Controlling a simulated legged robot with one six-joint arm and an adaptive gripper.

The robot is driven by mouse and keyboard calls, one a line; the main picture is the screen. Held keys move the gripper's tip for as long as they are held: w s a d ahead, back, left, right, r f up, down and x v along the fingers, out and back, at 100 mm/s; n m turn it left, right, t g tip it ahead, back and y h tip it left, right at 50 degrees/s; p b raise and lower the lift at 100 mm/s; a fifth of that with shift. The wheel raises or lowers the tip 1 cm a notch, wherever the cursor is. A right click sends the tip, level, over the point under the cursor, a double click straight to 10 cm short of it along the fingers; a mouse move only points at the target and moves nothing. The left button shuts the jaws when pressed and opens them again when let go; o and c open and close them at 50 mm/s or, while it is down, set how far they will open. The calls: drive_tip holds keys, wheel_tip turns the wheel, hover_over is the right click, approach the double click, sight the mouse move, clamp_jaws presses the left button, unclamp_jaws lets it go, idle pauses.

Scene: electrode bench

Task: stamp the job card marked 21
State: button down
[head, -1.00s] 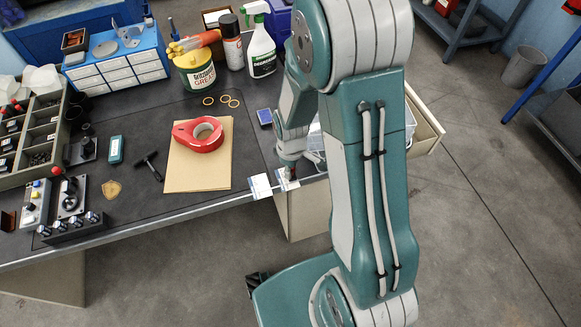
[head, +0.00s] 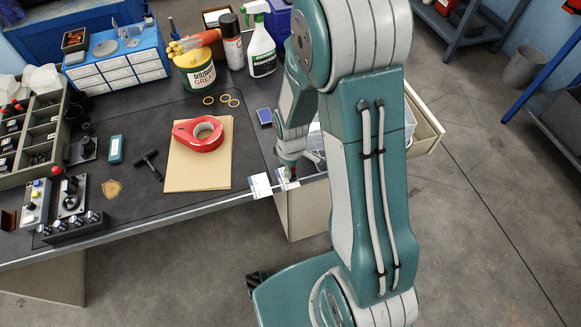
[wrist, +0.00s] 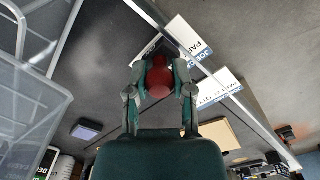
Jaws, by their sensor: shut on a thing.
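My gripper (wrist: 158,92) is shut on the stamp (wrist: 158,78), whose rounded red handle shows between the fingers in the wrist view. In the head view my gripper (head: 289,168) is over the front edge of the bench, at the right-hand job card (head: 290,182). The left-hand job card (head: 260,186) lies beside it. In the wrist view two printed white cards (wrist: 189,40) (wrist: 222,86) lie close to the stamp. Their numbers are too small or cut off to read. I cannot tell whether the stamp touches a card.
A blue pad (head: 265,117) lies behind the cards. A red tape dispenser (head: 198,135) rests on a brown folder (head: 182,178) to the left. A clear bin (wrist: 35,85) is close by in the wrist view. The bench front edge runs just under the cards.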

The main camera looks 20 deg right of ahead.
drive_tip(key=shift+r, duration=3.4)
